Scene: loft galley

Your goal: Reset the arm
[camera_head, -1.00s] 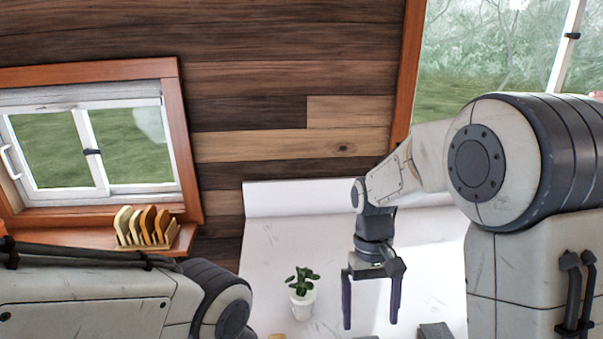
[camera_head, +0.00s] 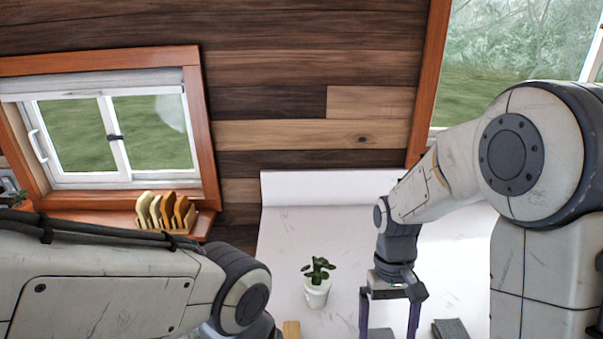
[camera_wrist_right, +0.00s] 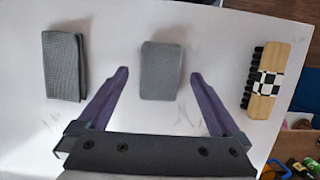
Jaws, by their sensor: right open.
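My right gripper (camera_head: 389,318) hangs pointing down over the white counter (camera_head: 300,235), its two purple fingers apart and nothing between them. In the right wrist view the open fingers (camera_wrist_right: 160,92) point toward a grey block (camera_wrist_right: 161,70) lying on the counter ahead of them. I cannot tell the gap between the fingertips and the block. My left arm (camera_head: 120,285) crosses the lower left of the head view; its gripper is out of the picture.
A folded dark grey cloth (camera_wrist_right: 65,66) lies left of the block and a wooden brush (camera_wrist_right: 266,80) lies right. A potted plant (camera_head: 317,290) stands left of my right gripper. A rack with slices (camera_head: 165,212) sits on the window ledge. Coloured items (camera_wrist_right: 300,150) lie beyond the counter edge.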

